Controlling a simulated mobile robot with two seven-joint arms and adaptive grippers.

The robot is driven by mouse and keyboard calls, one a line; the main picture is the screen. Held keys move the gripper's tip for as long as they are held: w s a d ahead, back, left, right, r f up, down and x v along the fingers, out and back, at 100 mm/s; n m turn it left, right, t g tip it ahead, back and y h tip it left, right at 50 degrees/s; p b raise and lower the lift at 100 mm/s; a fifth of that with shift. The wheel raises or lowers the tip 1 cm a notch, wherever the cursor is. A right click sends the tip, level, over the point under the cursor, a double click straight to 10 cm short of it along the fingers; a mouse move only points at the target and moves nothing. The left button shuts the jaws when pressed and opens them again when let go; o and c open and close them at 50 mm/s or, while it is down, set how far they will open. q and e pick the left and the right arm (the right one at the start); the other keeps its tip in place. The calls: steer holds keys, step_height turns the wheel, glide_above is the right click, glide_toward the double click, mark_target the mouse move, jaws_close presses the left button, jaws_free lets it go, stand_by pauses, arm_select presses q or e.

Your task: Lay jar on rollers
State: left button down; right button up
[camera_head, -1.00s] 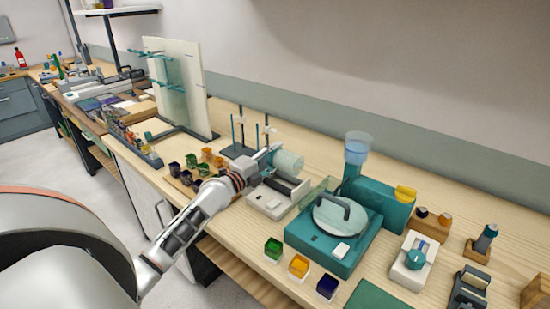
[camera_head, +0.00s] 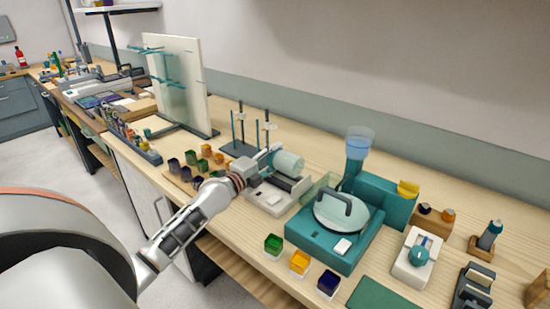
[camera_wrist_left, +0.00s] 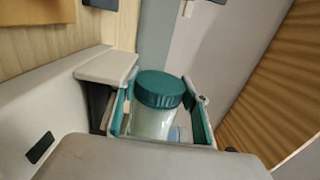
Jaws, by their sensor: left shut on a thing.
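The jar (camera_head: 289,163) is a pale, cloudy cylinder lying on its side at or just above the roller machine (camera_head: 270,198). Whether it touches the rollers cannot be told. In the left wrist view the jar (camera_wrist_left: 152,124) shows its teal lid (camera_wrist_left: 160,89) between the two finger pads. My left gripper (camera_head: 264,160) is shut on the jar at its lid end, coming in from the left. The roller machine is a low white box with dark rollers, partly hidden by the jar and gripper. My right gripper is not in view.
A teal centrifuge-like device (camera_head: 333,230) stands close to the right of the rollers. Small coloured cups (camera_head: 203,165) stand to the left, and a stand with thin rods (camera_head: 240,148) is behind. Green (camera_head: 273,245), yellow and dark blue cups line the front edge.

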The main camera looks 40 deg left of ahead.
arm_select(q)
steer(key=shift+f, duration=0.1)
steer(key=c, duration=1)
jaws_free()
steer(key=shift+s, duration=0.1)
steer(key=shift+s+d+f, duration=0.1)
steer(key=shift+d+f, duration=0.05)
steer(key=shift+f, duration=0.35)
steer(key=s, duration=0.7)
steer(key=s+a+r, duration=0.1)
steer(key=s, duration=0.2)
steer(key=shift+s, duration=0.2)
steer(key=shift+s+a+r, duration=0.15)
steer(key=shift+s+r, duration=0.1)
steer(key=shift+s, duration=0.45)
